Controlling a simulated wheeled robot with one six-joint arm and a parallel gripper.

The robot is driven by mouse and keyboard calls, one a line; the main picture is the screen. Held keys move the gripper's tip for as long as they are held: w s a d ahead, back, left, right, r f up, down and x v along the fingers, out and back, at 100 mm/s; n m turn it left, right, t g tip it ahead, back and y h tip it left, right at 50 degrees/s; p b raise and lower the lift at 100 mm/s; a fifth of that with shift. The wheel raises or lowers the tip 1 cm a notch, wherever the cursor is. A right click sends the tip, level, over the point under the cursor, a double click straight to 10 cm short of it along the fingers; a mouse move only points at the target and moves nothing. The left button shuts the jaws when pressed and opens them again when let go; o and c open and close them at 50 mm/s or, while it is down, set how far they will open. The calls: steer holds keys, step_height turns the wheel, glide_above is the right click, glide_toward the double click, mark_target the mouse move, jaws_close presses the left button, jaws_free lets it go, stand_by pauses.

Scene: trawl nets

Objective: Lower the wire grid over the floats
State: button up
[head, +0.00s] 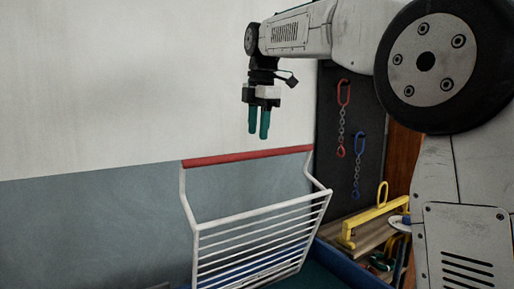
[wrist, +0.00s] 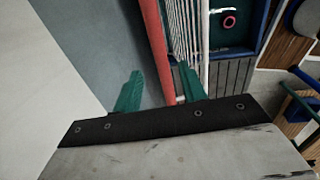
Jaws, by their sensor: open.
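The white wire grid (head: 262,238) stands raised and tilted up, with a red bar (head: 240,158) along its top edge. It rises from a blue-edged bin (head: 350,262). My gripper (head: 258,136) is open and empty, fingers pointing down, just above the red bar with a small gap in the head view. In the wrist view, the red bar (wrist: 155,45) runs between my two green fingers, and the grid bars (wrist: 188,40) show right of it. A pink-red ring (wrist: 230,21) lies inside the bin; I cannot tell whether it is a float. No floats show clearly.
A wall (head: 90,220) stands behind the grid. A dark board (head: 350,130) with a red and a blue hook on chains is at the right. A yellow frame (head: 375,213) sits on a wooden surface below it. Air left of my gripper is free.

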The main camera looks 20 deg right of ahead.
mark_target(257, 152)
steer(key=f, duration=0.5)
steer(key=shift+w+a+f, duration=0.1)
steer(key=shift+w+f, duration=0.25)
jaws_close()
steer(key=shift+s, duration=0.1)
